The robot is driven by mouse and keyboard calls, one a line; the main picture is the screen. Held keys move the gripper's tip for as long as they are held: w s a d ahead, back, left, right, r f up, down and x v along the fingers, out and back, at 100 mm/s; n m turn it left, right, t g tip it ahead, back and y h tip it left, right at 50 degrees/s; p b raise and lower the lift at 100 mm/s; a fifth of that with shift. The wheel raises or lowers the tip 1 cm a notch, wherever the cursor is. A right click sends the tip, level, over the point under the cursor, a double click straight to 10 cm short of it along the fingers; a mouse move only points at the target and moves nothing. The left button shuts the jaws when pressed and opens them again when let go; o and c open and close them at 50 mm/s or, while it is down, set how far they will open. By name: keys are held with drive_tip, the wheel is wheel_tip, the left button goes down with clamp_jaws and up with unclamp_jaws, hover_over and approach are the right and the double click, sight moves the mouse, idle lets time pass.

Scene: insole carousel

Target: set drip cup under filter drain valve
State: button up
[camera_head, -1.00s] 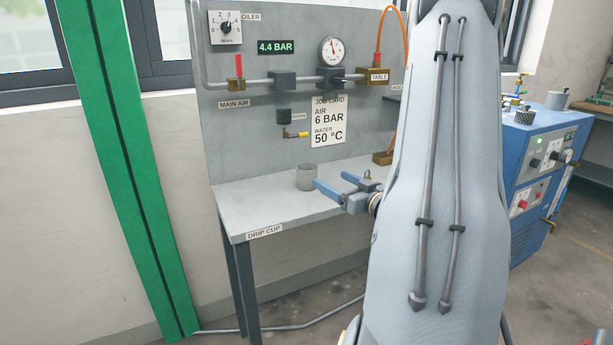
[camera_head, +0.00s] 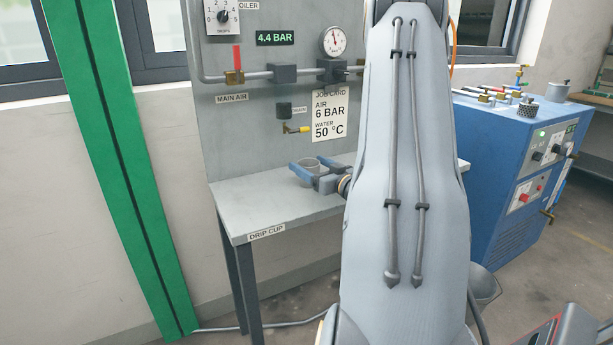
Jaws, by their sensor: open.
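The drip cup (camera_head: 312,163) is a small grey cup upright on the grey bench (camera_head: 262,205), below and slightly right of the drain valve. My gripper (camera_head: 309,168) is open, with its blue fingers around the cup, one on the near side and one toward the far side. The fingers hide part of the cup, and I cannot tell whether they touch it. The filter drain valve (camera_head: 297,129) is a small brass and yellow fitting on the grey panel, beneath a dark filter bowl (camera_head: 284,108).
A "DRIP CUP" label (camera_head: 266,231) is on the bench's front edge. A job card (camera_head: 329,114) hangs right of the valve. A pipe with a red-handled valve (camera_head: 236,67) and a gauge (camera_head: 334,41) runs above. A blue machine (camera_head: 500,160) stands at the right. My arm hides the bench's right part.

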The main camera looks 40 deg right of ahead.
drive_tip(key=shift+w, duration=0.25)
drive_tip(key=c, duration=1.2)
